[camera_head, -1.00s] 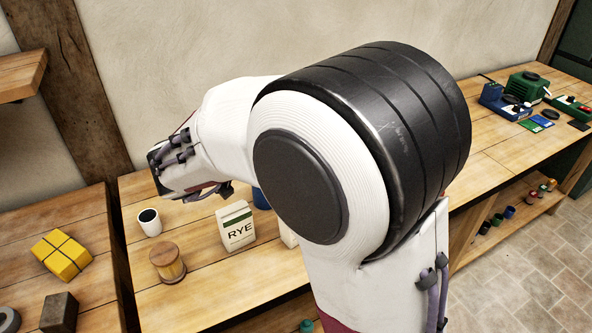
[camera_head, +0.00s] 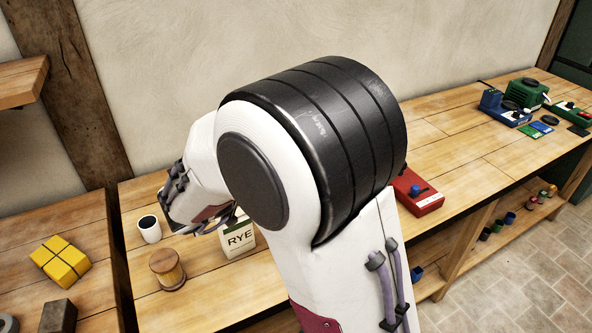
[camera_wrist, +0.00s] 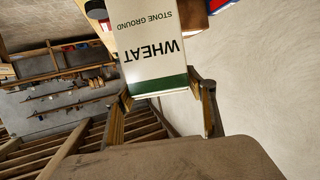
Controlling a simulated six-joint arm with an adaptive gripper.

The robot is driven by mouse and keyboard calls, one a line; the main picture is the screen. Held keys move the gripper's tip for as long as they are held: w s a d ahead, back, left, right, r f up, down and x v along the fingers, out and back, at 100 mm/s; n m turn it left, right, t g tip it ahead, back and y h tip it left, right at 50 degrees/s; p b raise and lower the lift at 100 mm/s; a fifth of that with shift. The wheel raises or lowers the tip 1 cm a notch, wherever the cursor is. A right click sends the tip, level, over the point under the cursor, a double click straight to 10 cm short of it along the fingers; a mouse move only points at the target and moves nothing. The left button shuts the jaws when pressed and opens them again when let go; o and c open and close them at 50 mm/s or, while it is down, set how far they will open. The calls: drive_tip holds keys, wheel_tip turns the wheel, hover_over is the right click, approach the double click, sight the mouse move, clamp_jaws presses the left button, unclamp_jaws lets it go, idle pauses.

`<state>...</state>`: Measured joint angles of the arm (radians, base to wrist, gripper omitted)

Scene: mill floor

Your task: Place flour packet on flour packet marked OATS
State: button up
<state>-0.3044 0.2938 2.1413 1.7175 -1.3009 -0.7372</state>
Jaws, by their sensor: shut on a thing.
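A white flour packet (camera_wrist: 148,62) with a green band, reading "WHEAT" and "STONE GROUND", appears upside down in the wrist view. My gripper (camera_wrist: 166,92) is shut on it, one finger on each side. A white packet reading "RYE" (camera_head: 239,240) stands on the bench in the head view, partly covered by my arm. In the head view my arm hides the gripper and the held packet. No label reading "OATS" is visible in either view.
A white cup (camera_head: 149,231) and a wooden spool (camera_head: 166,270) stand left of the RYE packet. A yellow block (camera_head: 60,259) sits on the left table. A red device (camera_head: 417,194) lies right of my arm. The bench's right stretch has clear room.

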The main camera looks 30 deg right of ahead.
drive_tip(key=shift+f, duration=0.55)
drive_tip(key=shift+f, duration=0.5)
drive_tip(key=o, duration=1.9)
drive_tip(key=shift+o, duration=0.2)
drive_tip(key=shift+r, duration=0.15)
drive_tip(key=v, duration=1.2)
drive_tip(key=shift+r, duration=0.35)
